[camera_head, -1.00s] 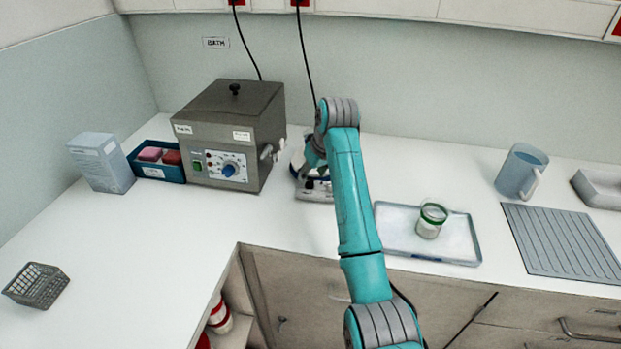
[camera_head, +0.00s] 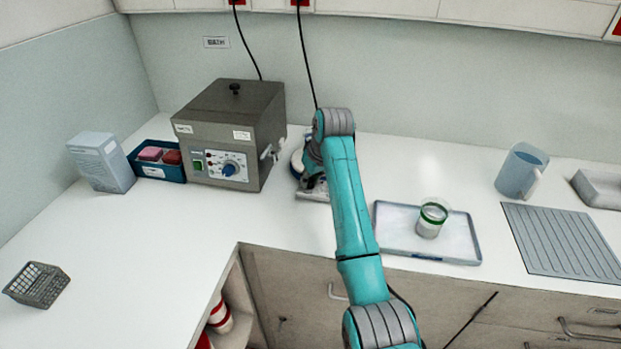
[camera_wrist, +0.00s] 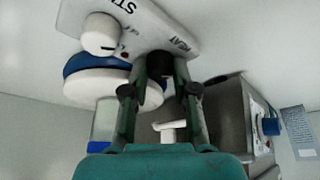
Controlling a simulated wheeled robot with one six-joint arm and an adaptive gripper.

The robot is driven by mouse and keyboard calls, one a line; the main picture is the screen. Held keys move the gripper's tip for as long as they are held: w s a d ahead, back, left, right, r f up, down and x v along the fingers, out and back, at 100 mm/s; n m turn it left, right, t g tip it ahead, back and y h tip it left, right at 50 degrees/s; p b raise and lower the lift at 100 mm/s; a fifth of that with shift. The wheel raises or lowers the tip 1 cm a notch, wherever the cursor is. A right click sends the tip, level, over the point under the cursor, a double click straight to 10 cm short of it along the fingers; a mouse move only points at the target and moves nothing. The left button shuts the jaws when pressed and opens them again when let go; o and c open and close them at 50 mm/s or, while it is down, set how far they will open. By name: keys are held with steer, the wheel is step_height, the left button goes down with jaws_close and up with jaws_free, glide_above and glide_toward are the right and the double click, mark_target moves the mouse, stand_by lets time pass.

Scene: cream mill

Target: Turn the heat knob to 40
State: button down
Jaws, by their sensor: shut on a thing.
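The stirring hotplate (camera_head: 312,194) stands on the white counter right of the grey water bath, partly hidden behind my arm. In the wrist view, its pale front panel (camera_wrist: 150,25) carries the words STIR and HEAT and a white knob (camera_wrist: 101,33) beside STIR. A dark heat knob (camera_wrist: 161,61) sits near the word HEAT, mostly covered by my fingers. My gripper (camera_wrist: 162,68) is shut on this knob. The scale and the 40 mark cannot be read.
The grey water bath (camera_head: 226,105) has its own blue knob (camera_head: 229,169) and a tap on its right side. A tray (camera_head: 395,240) with a green-rimmed jar (camera_head: 431,221) lies right of my arm. A jug (camera_head: 518,172) stands farther right. The front-left counter is mostly clear.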

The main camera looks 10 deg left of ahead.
steer(key=m, duration=0.2)
steer(key=m+h, duration=0.1)
steer(key=m, duration=0.1)
steer(key=shift+s+a+t+h, duration=0.1)
steer(key=shift+t+h, duration=0.2)
steer(key=shift+m+h, duration=0.6)
steer(key=shift+m, duration=1.2)
steer(key=c, duration=0.9)
jaws_free()
steer(key=shift+t, duration=0.3)
steer(key=v, duration=1.2)
